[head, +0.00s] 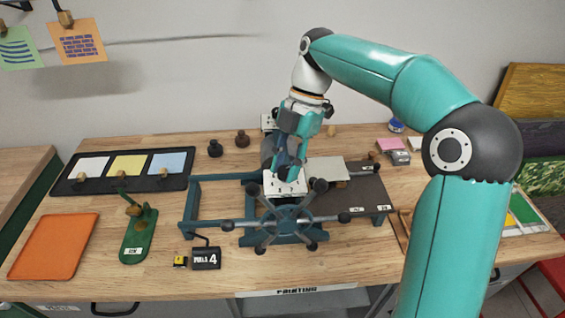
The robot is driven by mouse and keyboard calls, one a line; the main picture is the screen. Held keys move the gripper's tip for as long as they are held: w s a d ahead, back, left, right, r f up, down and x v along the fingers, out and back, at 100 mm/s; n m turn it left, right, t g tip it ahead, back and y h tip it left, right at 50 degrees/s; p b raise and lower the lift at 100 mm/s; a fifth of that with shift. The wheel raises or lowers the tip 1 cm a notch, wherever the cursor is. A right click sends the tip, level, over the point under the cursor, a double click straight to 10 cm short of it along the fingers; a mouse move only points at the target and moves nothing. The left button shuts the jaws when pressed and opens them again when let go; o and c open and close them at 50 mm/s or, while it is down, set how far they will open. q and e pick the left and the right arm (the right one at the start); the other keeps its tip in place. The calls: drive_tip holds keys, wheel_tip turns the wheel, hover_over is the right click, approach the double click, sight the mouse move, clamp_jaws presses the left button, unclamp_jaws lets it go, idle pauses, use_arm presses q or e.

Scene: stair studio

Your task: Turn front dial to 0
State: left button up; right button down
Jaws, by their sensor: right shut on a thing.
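My right gripper (287,172) reaches down over the middle of the blue printing press. It is shut on the front dial, at the white plate (272,187) with small dark marks just behind the press's spoked wheel. The gripper hides most of the dial's knob, and the setting it points to cannot be read. A second white plate (268,121) shows at the back of the press, partly behind the gripper. My left gripper is not in view.
The spoked wheel (283,222) stands close in front of the front dial. A black tray (66,186) holds coloured sheets.

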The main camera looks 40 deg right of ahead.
drive_tip(key=shift+w, duration=0.15)
drive_tip(key=c, duration=1.2)
unclamp_jaws()
drive_tip(key=o, duration=0.3)
drive_tip(key=shift+w, duration=0.15)
drive_tip(key=shift+o, duration=0.2)
drive_tip(key=v, duration=0.7)
drive_tip(key=shift+r, duration=0.15)
